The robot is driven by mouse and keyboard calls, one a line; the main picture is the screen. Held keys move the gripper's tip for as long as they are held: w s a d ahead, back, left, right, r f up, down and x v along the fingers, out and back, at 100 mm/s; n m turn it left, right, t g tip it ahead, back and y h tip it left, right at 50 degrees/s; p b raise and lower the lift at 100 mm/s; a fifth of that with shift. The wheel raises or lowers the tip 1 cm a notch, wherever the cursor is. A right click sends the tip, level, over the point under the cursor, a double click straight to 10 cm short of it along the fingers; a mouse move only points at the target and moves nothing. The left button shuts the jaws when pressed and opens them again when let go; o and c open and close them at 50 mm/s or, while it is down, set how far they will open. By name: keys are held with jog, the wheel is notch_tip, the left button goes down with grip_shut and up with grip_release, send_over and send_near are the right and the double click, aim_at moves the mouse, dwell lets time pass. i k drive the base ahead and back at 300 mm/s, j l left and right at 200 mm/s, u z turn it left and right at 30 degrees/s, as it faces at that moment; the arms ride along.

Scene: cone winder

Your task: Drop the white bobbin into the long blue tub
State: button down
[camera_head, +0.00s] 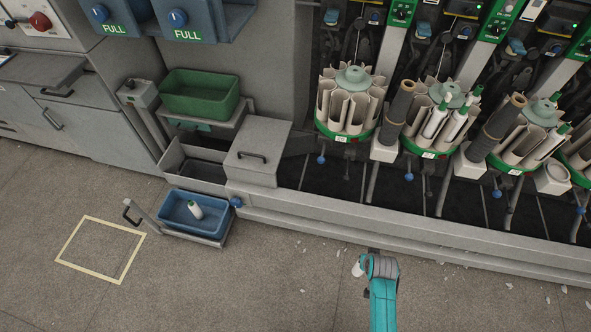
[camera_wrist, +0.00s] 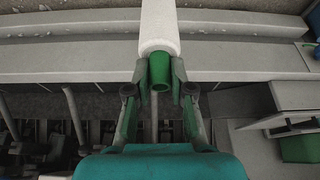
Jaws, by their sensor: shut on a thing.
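The white bobbin (camera_wrist: 160,26) has a green end, and in the wrist view my gripper (camera_wrist: 160,75) is shut on that end. The white part points away from my gripper. In the head view only a small white piece of the bobbin (camera_head: 357,269) shows beside my wrist, over the floor in front of the machine's base rail. The blue tub (camera_head: 170,221) sits on a low trolley to the left, well apart from my gripper. Another white bobbin (camera_head: 196,210) with a green end lies in it.
A green tub (camera_head: 200,93) stands on a shelf behind the blue tub. A grey box with a handle (camera_head: 255,157) and the machine's base rail (camera_head: 420,240) border the floor. Magazines with bobbins line the machine. Floor between my arm and the trolley is clear except scraps.

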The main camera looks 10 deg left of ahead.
aim_at(211, 227)
jog(key=i+j, duration=0.1)
jog(key=j, duration=0.25)
jog(key=i+j, duration=0.1)
jog(key=j, duration=0.3)
jog(key=i+j+u, duration=0.1)
jog(key=j, duration=0.25)
jog(key=i+j, duration=0.15)
jog(key=j, duration=0.2)
jog(key=i+j, duration=0.1)
jog(key=j, duration=0.25)
jog(key=i+j+u, duration=0.1)
jog(key=j, duration=0.25)
